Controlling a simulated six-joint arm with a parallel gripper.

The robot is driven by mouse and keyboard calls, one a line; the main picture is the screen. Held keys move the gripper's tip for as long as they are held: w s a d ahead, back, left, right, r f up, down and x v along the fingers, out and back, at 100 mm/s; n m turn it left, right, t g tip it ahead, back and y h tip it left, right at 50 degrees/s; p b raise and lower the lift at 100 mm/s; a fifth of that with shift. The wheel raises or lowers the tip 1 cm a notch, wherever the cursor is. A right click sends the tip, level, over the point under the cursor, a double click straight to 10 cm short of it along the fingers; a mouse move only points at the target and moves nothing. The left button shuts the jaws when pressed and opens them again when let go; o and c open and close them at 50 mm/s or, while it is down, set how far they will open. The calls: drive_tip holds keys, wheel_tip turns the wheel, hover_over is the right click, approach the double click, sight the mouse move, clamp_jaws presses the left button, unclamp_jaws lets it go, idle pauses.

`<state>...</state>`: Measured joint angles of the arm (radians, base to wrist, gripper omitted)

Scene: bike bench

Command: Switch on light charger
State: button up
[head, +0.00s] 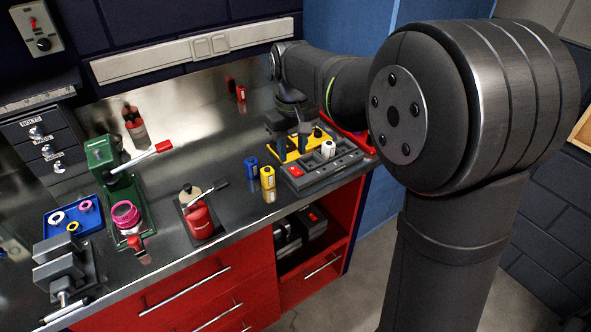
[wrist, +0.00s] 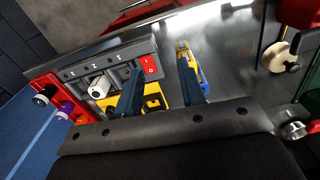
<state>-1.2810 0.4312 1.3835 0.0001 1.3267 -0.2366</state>
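The light charger (head: 345,164) is a grey dock near the bench's right end; its numbered edge (wrist: 85,70) shows in the wrist view. A white light (head: 328,149) stands in it and also shows in the wrist view (wrist: 99,87). I cannot tell which way the rocker is set. My gripper (head: 292,141) is open and empty, fingers pointing down behind the charger; in the wrist view the gripper (wrist: 160,68) has its fingers apart.
A yellow holder (head: 289,156) sits behind the charger.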

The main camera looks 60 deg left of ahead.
sight(298, 173)
drive_tip(key=shift+w+a+r, duration=0.1)
drive_tip(key=shift+w+r, duration=0.15)
drive_tip(key=c, duration=0.3)
drive_tip(key=w+r+y, duration=0.2)
drive_tip(key=w+r, duration=0.1)
drive_tip(key=shift+w+a+r+n+y, duration=0.2)
drive_tip(key=shift+w+a+n+y, duration=0.1)
drive_tip(key=shift+a+y, duration=0.1)
clamp_jaws()
drive_tip(key=shift+f, duration=0.15)
drive_tip(key=x, duration=0.8)
drive_tip(key=d+x, duration=0.1)
drive_tip(key=x, duration=0.3)
drive_tip(key=shift+f, duration=0.4)
drive_tip(key=shift+d+f, duration=0.1)
drive_tip(key=shift+f, duration=0.45)
